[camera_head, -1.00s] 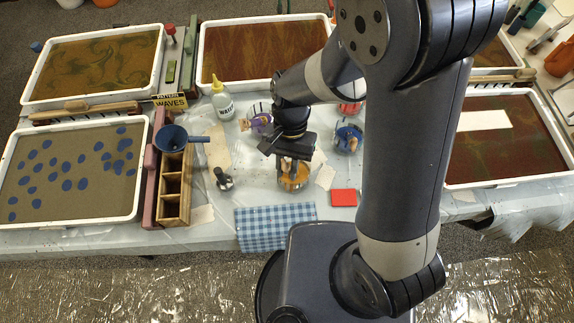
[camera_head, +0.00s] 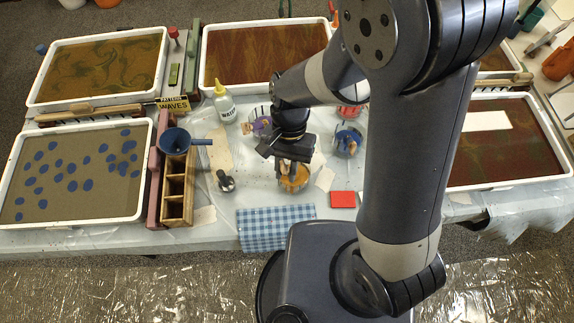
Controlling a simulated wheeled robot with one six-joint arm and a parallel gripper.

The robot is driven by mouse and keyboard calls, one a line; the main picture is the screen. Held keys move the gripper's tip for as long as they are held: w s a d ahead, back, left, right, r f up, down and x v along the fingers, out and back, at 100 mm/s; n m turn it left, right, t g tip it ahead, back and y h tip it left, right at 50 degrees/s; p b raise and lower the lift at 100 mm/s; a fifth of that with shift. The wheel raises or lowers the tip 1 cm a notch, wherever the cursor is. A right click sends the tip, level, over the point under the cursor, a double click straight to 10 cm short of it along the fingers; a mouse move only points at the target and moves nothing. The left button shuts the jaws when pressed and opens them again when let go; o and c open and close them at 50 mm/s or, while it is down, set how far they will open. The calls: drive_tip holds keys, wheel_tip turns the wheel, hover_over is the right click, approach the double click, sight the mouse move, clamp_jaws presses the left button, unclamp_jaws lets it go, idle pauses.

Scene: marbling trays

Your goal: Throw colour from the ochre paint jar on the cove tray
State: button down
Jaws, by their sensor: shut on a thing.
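The ochre paint jar (camera_head: 295,183) stands on the plastic-covered table, with ochre paint showing in it. My gripper (camera_head: 294,160) points down right over its mouth and is shut on what seems to be the brush in that jar. The brush is mostly hidden by the jaws. No tray shows a readable cove label, so I cannot tell which is the cove tray. A grey tray with blue spots (camera_head: 141,212) is at the left, a swirled tray (camera_head: 30,100) at back left, a reddish tray (camera_head: 204,60) at back middle and another reddish tray (camera_head: 568,150) at right.
Close by stand a blue jar (camera_head: 347,141), a purple jar (camera_head: 261,124), a white bottle (camera_head: 225,105) and a small dark-topped object (camera_head: 225,181). A blue funnel (camera_head: 175,142) sits over a wooden rack (camera_head: 178,192). A checked cloth (camera_head: 262,228) and red block (camera_head: 343,199) lie in front.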

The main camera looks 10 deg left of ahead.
sight(282, 170)
drive_tip(key=shift+s+a+r+p, duration=0.1)
drive_tip(key=shift+s+r+p, duration=0.25)
drive_tip(key=shift+r+p, duration=0.6)
drive_tip(key=shift+s+a+r+p, duration=0.15)
drive_tip(key=shift+s+r+p, duration=0.25)
drive_tip(key=shift+r+p, duration=0.5)
drive_tip(key=shift+s+a+r+p, duration=0.1)
drive_tip(key=shift+s+r+p, duration=0.4)
drive_tip(key=shift+r, duration=0.75)
drive_tip(key=shift+w, duration=0.15)
drive_tip(key=shift+r+p, duration=1.8)
drive_tip(key=shift+r, duration=0.25)
drive_tip(key=shift+f, duration=0.1)
